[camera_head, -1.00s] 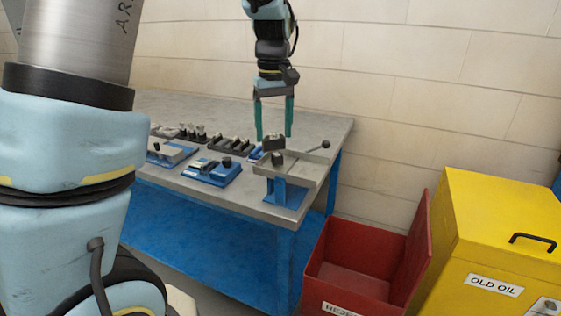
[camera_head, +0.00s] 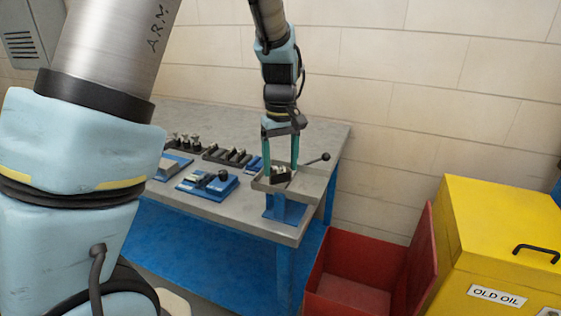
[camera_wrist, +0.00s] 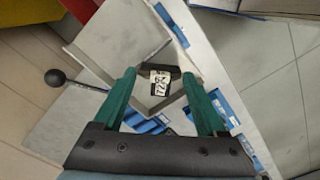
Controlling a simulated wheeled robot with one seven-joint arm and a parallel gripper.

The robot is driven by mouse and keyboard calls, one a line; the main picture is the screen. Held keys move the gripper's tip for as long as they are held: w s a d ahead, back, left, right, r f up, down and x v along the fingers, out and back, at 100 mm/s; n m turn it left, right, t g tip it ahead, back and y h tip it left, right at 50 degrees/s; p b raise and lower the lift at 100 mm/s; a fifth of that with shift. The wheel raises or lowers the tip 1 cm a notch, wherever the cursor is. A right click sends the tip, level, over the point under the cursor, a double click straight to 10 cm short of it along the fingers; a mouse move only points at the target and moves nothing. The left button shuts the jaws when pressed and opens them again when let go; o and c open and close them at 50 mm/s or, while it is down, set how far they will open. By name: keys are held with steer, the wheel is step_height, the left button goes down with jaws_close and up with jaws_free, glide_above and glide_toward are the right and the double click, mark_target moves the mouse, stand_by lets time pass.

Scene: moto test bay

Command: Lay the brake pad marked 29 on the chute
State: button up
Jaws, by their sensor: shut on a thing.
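My gripper (camera_head: 281,171) is shut on a dark brake pad (camera_head: 280,176), low over the chute (camera_head: 313,184). The chute is a grey tray on a blue stand at the table's near right corner. In the wrist view the pad (camera_wrist: 160,82) sits between the green fingertips of my gripper (camera_wrist: 160,77), with a white label facing the camera. The label's number looks like two digits, but I cannot read it surely. The pad appears within the tray's walls; I cannot tell whether it touches the chute's surface.
A lever with a black ball (camera_head: 326,156) stands out beside the chute. Blue fixtures (camera_head: 208,184) and dark racks with small parts (camera_head: 228,154) lie to the left on the table. On the floor at right are an open red bin (camera_head: 350,268) and a yellow OLD OIL box (camera_head: 500,230).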

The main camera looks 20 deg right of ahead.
steer(key=shift+f, duration=0.15)
steer(key=shift+f, duration=0.15)
steer(key=o, duration=1.3)
steer(key=shift+o, duration=0.2)
step_height(320, 180, up, 12)
steer(key=r+b, duration=0.1)
steer(key=b, duration=0.1)
steer(key=w+a+f, duration=0.1)
steer(key=a+f, duration=0.2)
steer(key=a, duration=0.4)
steer(key=w+a+f, duration=0.1)
steer(key=a+f, duration=0.2)
steer(key=a, duration=0.3)
steer(key=s+a+f, duration=0.3)
steer(key=a, duration=0.4)
steer(key=s+a+f+m+t, duration=0.1)
steer(key=s+a+f, duration=0.2)
steer(key=a, duration=0.5)
steer(key=shift+s+a+f+m+t, duration=0.15)
steer(key=shift+s+f+m+t, duration=0.15)
steer(key=shift+s, duration=0.3)
